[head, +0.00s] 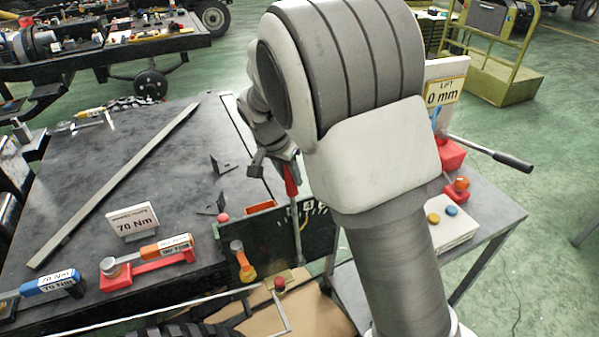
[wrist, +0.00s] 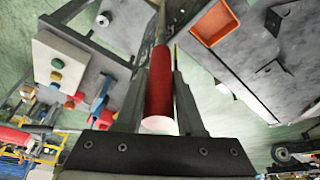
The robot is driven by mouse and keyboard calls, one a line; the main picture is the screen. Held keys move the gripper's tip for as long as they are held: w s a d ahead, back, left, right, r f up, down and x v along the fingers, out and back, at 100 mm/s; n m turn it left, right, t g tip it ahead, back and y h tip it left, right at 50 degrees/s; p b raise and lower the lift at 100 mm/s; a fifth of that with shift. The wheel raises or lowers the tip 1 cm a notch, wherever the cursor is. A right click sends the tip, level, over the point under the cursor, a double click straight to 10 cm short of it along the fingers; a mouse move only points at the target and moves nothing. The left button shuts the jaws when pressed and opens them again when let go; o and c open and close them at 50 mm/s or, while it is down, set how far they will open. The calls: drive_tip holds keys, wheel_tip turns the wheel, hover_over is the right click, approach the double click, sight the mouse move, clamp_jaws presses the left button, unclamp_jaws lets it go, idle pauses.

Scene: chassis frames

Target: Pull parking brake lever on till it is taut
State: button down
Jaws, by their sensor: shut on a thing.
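The parking brake lever has a red grip (head: 291,181) on a thin grey shaft. It stands nearly upright beside the dark green panel at the bench's front edge in the head view. My gripper (head: 276,165) is at the upper end of the red grip, partly hidden behind my own arm. In the wrist view the red grip (wrist: 159,85) lies between the two fingers of my gripper (wrist: 158,75), which are shut on it. Its pale end faces the wrist camera. The lever's lower end and any cable are not clear.
A dark metal bench (head: 95,180) carries a long bar, small brackets, torque wrenches and a 70 Nm sign (head: 133,222). An orange tray (wrist: 214,23) lies near the lever. A button box (head: 446,222) and a LIFT 0 mm sign (head: 446,92) stand to the right.

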idle(0.3)
drive_tip(key=c, duration=0.5)
unclamp_jaws()
drive_tip(key=shift+r, duration=0.1)
drive_tip(key=p+v, duration=0.1)
drive_tip(key=v, duration=1.6)
drive_tip(key=shift+s+r, duration=0.1)
